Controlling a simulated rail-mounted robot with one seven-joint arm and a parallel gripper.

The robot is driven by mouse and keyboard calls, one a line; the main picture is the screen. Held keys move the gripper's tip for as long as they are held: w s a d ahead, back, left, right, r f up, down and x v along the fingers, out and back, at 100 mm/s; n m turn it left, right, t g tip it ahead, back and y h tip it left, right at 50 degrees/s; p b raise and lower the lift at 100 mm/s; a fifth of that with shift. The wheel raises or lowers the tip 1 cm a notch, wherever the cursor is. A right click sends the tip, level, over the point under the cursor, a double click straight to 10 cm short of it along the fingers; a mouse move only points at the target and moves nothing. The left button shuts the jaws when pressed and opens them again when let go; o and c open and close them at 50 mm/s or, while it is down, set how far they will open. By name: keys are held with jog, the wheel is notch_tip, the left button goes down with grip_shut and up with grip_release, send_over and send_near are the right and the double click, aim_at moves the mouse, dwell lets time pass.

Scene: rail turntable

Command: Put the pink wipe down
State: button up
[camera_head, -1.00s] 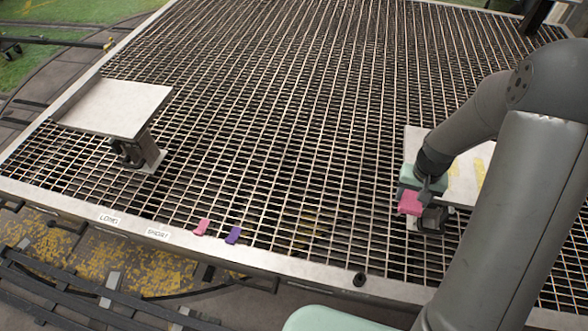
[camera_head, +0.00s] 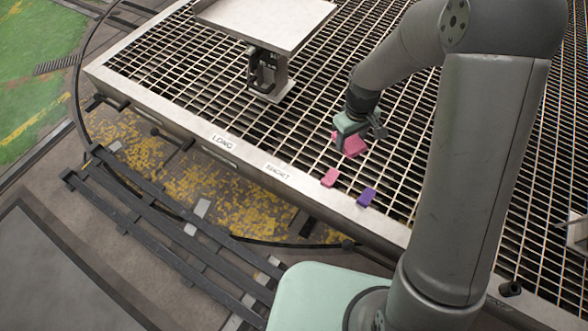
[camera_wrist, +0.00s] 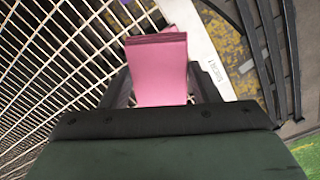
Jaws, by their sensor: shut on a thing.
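The pink wipe (camera_head: 354,146) is a folded pink block held in my gripper (camera_head: 342,143), above the grating. In the wrist view the pink wipe (camera_wrist: 158,68) sits between the two dark fingers of my gripper (camera_wrist: 156,90), which are shut on it. A second, smaller pink piece (camera_head: 330,177) and a purple piece (camera_head: 366,196) lie near the grating's front edge, just in front of my gripper. The held wipe appears above and behind these two pieces. The exact height of the wipe above the grating is hard to tell.
The metal grating (camera_head: 215,65) has a pale front rim with a "LONG" label (camera_head: 222,142) and a "SHORT"-like label (camera_head: 277,171). A raised flat plate (camera_head: 265,20) on a bracket stands at the back left. Dark rails (camera_head: 165,225) run below the rim. The grating between plate and gripper is bare.

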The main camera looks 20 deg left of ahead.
jog(key=s+a+f+n+b, duration=0.2)
jog(key=a+f+n+b, duration=0.4)
jog(key=a+f+b, duration=0.3)
jog(key=b, duration=0.5)
send_over(290, 157)
jog(key=f, duration=1)
jog(key=shift+s+d+f, duration=0.3)
jog(key=shift+s+d, duration=0.05)
jog(key=shift+w+a+f, duration=0.2)
jog(key=shift+a+f, duration=0.05)
jog(key=shift+f, duration=0.1)
jog(key=shift+f+b, duration=0.75)
jog(key=shift+f, duration=0.75)
jog(key=shift+f, duration=0.6)
jog(key=o, duration=1)
jog(key=shift+r, duration=0.1)
